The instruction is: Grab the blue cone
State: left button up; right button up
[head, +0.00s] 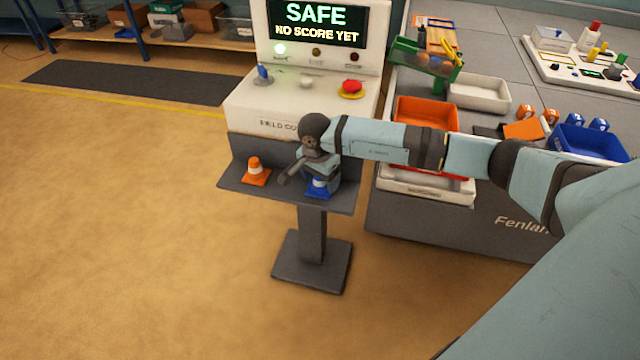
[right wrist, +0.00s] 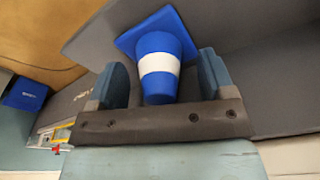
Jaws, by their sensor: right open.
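The blue cone (head: 319,187) with a white band stands on the grey shelf (head: 232,183) of the field console. In the right wrist view the cone (right wrist: 158,65) sits between the two fingers of my right gripper (right wrist: 162,85). The fingers are open, with a gap visible beside the cone on each side. In the head view my right gripper (head: 297,172) is at the cone and hides its upper part. My left gripper is not in view.
An orange cone (head: 257,171) stands to the left on the same shelf. The console (head: 245,105) rises behind, with a red button (head: 351,87) on top. A workbench with an orange bin (head: 427,113) and a blue bin (head: 590,143) is at right.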

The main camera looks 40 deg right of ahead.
jog(key=shift+f, duration=0.35)
jog(key=c, duration=1)
jog(key=shift+r, duration=0.1)
jog(key=shift+r, duration=0.15)
